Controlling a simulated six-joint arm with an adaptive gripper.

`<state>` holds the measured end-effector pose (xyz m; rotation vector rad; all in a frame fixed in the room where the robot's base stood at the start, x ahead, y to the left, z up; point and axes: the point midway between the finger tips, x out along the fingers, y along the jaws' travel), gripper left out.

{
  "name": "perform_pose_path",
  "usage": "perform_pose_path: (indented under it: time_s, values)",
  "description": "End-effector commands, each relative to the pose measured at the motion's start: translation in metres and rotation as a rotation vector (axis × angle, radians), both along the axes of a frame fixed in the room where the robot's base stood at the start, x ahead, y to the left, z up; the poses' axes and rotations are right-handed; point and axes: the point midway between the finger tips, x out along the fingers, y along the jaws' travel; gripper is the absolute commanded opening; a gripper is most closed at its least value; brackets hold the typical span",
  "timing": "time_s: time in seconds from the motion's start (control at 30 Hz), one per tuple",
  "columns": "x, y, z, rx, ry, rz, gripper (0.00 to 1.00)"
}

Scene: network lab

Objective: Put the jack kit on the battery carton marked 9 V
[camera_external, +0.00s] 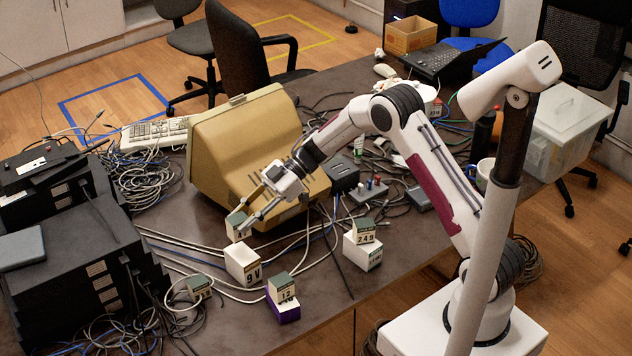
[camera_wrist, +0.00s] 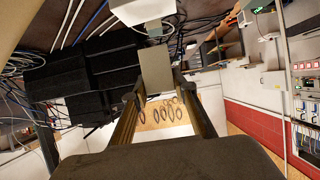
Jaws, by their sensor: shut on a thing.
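My gripper (camera_external: 243,219) is shut on a small box with a green top and a pale labelled side, which I take to be the jack kit (camera_external: 235,226). Its label is too small to read. It is held behind and slightly left of the 9 V carton (camera_external: 242,266), apart from it. The carton is a white block on the table with a bare top. In the wrist view the held box shows as a grey-beige face (camera_wrist: 156,70) between my fingertips (camera_wrist: 155,92). A white block (camera_wrist: 142,10) lies beyond it, probably a carton.
A similar green-topped box (camera_external: 363,231) sits on a white carton at right. Another (camera_external: 281,287) sits on a purple carton (camera_external: 284,309), and one (camera_external: 199,287) lies by black equipment (camera_external: 75,250). A beige monitor (camera_external: 245,145) stands close behind my gripper. Cables cross the table.

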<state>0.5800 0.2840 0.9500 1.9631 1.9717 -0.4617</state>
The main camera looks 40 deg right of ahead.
Motion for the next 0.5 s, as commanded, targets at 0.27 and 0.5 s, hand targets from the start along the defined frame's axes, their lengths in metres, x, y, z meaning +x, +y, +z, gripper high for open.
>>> perform_pose_path:
  time_s: [0.27,0.5]
  values:
    - [0.0,0.0,-0.021,0.001,0.0,0.001,0.04]
    - [0.0,0.0,-0.022,0.001,-0.002,0.001,0.04]
